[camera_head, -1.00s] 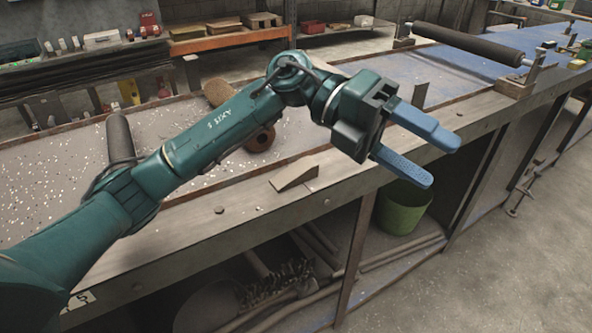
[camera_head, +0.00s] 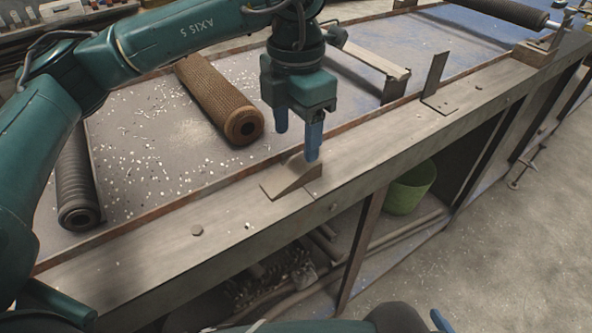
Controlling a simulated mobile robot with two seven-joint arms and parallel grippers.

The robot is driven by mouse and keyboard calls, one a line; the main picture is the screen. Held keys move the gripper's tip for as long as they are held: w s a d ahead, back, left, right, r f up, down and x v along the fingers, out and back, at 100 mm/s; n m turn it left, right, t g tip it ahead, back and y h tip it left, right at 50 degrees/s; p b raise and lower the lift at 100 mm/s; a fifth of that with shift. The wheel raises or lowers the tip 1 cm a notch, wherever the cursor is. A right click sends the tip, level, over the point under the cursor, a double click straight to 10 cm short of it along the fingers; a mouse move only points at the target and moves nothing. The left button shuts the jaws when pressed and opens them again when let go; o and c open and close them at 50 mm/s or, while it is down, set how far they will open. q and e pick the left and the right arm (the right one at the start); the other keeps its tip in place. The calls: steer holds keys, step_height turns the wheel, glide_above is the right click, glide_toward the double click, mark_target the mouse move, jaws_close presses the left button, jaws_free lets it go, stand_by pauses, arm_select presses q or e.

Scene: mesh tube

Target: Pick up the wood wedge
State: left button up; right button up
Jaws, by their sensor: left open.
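The wood wedge (camera_head: 287,181) is a small grey-brown ramp on the wooden front rail of the bench. Its tall end is at the right and its thin end at the left. My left gripper (camera_head: 298,146) points down just above and behind the wedge, open with nothing between its blue fingers. The near fingertip overlaps the wedge's tall end in the picture; I cannot tell whether it touches. A blue fingertip of my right gripper (camera_head: 440,321) shows at the bottom edge; the rest of that gripper is mostly out of view.
A brown mesh tube (camera_head: 214,96) lies behind and left of the wedge, and a dark ribbed roller (camera_head: 76,185) lies further left. A metal bracket (camera_head: 436,86) stands on the rail to the right. A green bucket (camera_head: 410,190) is under the bench. The rail left of the wedge is mostly clear.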

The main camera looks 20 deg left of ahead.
mark_target(296, 168)
arm_select(q)
steer(key=shift+f+p, duration=0.3)
steer(key=shift+f, duration=3.2)
steer(key=shift+c, duration=0.5)
steer(key=c, duration=1)
steer(key=shift+r, duration=0.1)
